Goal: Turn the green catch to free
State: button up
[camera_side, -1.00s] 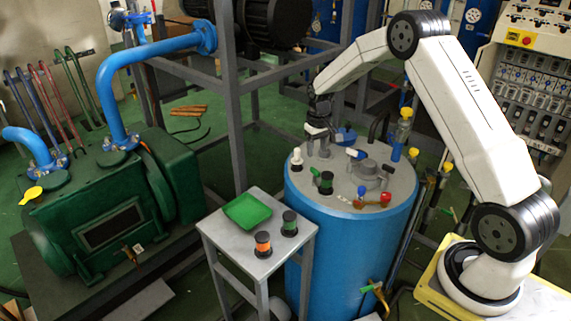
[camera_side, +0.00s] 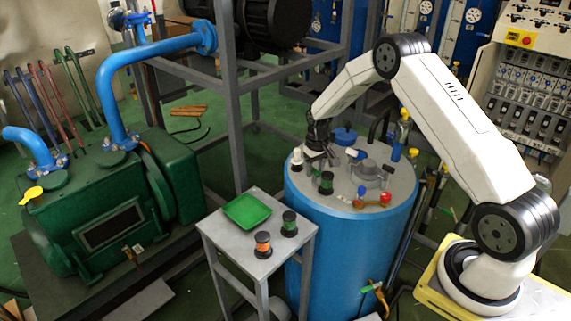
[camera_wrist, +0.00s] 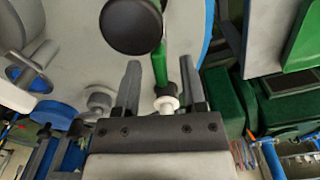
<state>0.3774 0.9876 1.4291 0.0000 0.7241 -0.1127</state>
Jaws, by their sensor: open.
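The green catch (camera_wrist: 160,66) is a narrow green bar in the wrist view. It runs from beside a round black knob (camera_wrist: 130,26) back to between my gripper's fingers, near a white fitting (camera_wrist: 166,103). My gripper (camera_wrist: 160,75) is open, with one finger on each side of the bar; I cannot tell whether either touches it. In the side view, my gripper (camera_side: 318,154) is low over the near left part of the blue vessel's grey lid (camera_side: 345,200). It partly hides the catch area there.
Other fittings crowd the lid: a black-and-green knob (camera_side: 326,183), a white-topped fitting (camera_side: 297,158), a grey central flange (camera_side: 367,169) and a red knob (camera_side: 385,198). A small table (camera_side: 220,239) with a green tray (camera_side: 247,211) stands in front.

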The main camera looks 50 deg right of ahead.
grip_shut()
jog(key=shift+m, duration=0.4)
jog(key=m, duration=0.6)
jog(key=shift+m, duration=0.4)
jog(key=m, duration=0.3)
jog(key=shift+m, duration=2.2)
